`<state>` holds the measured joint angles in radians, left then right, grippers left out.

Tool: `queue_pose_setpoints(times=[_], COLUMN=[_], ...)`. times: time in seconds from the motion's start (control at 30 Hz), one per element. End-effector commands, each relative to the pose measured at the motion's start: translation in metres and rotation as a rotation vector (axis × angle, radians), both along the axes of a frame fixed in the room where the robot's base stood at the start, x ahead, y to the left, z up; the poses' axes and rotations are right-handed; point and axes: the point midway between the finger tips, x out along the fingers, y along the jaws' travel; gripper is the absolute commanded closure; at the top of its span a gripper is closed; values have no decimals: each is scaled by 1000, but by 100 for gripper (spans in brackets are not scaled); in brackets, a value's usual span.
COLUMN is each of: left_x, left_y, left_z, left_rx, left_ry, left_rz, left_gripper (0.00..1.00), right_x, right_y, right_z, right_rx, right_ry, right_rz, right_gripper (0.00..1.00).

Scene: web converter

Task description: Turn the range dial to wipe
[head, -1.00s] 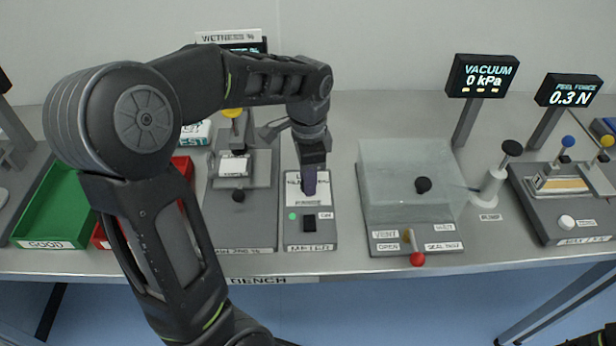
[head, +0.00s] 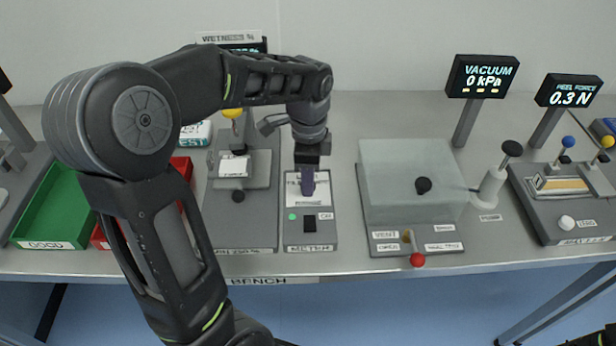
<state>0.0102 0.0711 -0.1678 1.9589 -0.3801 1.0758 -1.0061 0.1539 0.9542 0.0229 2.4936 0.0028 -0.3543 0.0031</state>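The meter (head: 323,236) is a grey box on the bench with a pale label plate, a green light and a black switch near its front. My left gripper (head: 307,186) points down over the label plate, with its purple-grey fingers at the plate's middle. The range dial is not distinguishable; the fingers cover the spot between the plate's printed words. The fingers look close together, but I cannot tell whether they are shut or hold anything. My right gripper is not in view; only a dark bit of my arm shows at the bottom right corner.
Left of the meter is a grey fixture (head: 240,220) with a yellow knob. A green tray (head: 58,205) and a red tray stand further left. Right is a clear-lidded vacuum box (head: 405,170) with a red-knobbed lever, then a peel-force device (head: 575,215). Bare bench lies between them.

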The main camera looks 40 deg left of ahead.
Motion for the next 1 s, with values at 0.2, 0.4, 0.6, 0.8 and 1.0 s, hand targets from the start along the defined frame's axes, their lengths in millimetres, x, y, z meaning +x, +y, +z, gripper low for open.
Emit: queue_pose_setpoints(times=[0.2,0.4,0.6,0.8,1.0], left_x=[-1,-1,0,1,0], left_y=[0,0,0,0,0], left_z=[-1,-1,9,39,69], left_rx=[0,-1,-1,0,-1], left_ry=[2,3,1,-2,-1], left_rz=[1,2,1,1,1], left_gripper=[48,48,48,48,48], right_x=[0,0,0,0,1], right_y=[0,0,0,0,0], right_z=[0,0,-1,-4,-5], right_rx=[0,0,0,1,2], right_ry=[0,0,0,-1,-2], right_rz=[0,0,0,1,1], right_gripper=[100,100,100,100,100])
